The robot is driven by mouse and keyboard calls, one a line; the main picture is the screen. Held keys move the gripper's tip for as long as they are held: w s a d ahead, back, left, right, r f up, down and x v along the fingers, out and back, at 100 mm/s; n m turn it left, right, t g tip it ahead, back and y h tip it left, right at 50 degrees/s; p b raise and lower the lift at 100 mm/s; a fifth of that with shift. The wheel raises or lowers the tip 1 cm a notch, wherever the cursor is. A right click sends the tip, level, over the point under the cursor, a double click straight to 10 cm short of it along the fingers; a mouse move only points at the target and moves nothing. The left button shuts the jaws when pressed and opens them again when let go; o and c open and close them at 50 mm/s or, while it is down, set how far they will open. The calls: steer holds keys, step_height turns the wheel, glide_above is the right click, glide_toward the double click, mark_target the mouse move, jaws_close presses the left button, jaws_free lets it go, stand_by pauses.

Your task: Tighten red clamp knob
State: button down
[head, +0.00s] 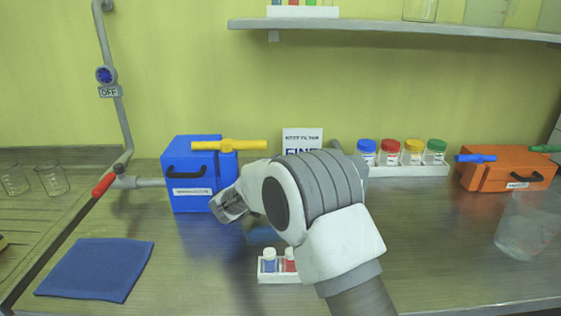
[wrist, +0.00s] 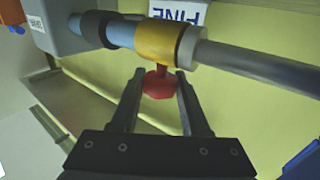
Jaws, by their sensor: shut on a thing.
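The red clamp knob (wrist: 158,83) hangs on a short stem under a yellow collar (wrist: 156,41) in the wrist view. The collar sits around a horizontal tube, with a grey rod (wrist: 250,64) running off to the right. My gripper (wrist: 160,84) has its two dark fingers on either side of the knob and is shut on it. In the head view my arm covers the knob, the collar and the fingers.
A FINE sign (head: 302,141) stands behind my arm. A blue box (head: 190,165) is on the left and an orange box (head: 508,169) on the right. Coloured-lid jars stand in a white rack (head: 436,170). A small vial rack (head: 278,276) is in front, close to my arm.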

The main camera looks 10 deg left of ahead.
steer(key=shift+r, duration=0.15)
steer(key=shift+c, duration=1.9)
jaws_free()
